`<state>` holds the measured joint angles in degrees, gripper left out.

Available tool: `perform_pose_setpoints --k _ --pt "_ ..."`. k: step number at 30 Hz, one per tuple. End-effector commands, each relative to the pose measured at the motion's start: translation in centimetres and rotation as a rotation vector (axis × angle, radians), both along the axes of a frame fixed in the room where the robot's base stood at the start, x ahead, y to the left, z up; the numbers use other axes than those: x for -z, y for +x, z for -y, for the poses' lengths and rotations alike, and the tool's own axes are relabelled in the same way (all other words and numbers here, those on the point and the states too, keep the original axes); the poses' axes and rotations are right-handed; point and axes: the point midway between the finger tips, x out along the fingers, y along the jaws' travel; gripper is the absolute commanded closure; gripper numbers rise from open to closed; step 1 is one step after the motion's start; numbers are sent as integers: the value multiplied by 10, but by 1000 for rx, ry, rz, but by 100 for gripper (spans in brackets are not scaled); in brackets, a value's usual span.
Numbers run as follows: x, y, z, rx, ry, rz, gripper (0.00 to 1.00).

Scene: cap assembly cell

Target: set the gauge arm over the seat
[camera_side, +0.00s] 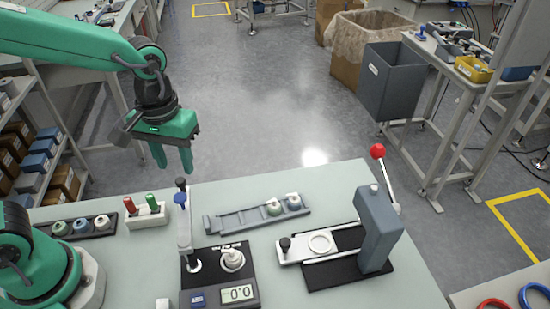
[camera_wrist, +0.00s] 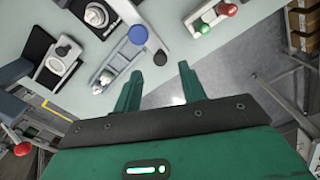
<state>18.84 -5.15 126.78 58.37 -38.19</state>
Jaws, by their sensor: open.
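The gauge (camera_side: 250,300) is a black block with a lit display reading 0.0, at the front of the bench. A white cap (camera_side: 232,260) sits on its seat, which the cap hides. The pale gauge arm (camera_side: 184,235), with a blue disc (camera_side: 180,198) and a dark knob (camera_side: 181,183), appears left of the cap, not over it. The wrist view shows the blue disc (camera_wrist: 138,35) and dark knob (camera_wrist: 160,57) off the gauge block. My gripper (camera_side: 173,168) is open and empty above the knob; in the wrist view (camera_wrist: 161,70) the knob appears just beyond the fingertips.
A grey rail (camera_side: 240,217) with two caps lies behind the gauge. A press with a red-balled lever (camera_side: 378,151) stands at right. A holder with red and green pegs (camera_side: 145,215) and a dark cap tray (camera_side: 50,230) are at left.

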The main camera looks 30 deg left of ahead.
Motion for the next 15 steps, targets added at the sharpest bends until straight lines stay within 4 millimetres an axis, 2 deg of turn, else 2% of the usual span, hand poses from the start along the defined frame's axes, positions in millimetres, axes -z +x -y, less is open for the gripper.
perform_pose_setpoints --k 6,15 --pt "27 -1 0 0 1 -3 59" --pt "41 -1 0 0 0 0 59"
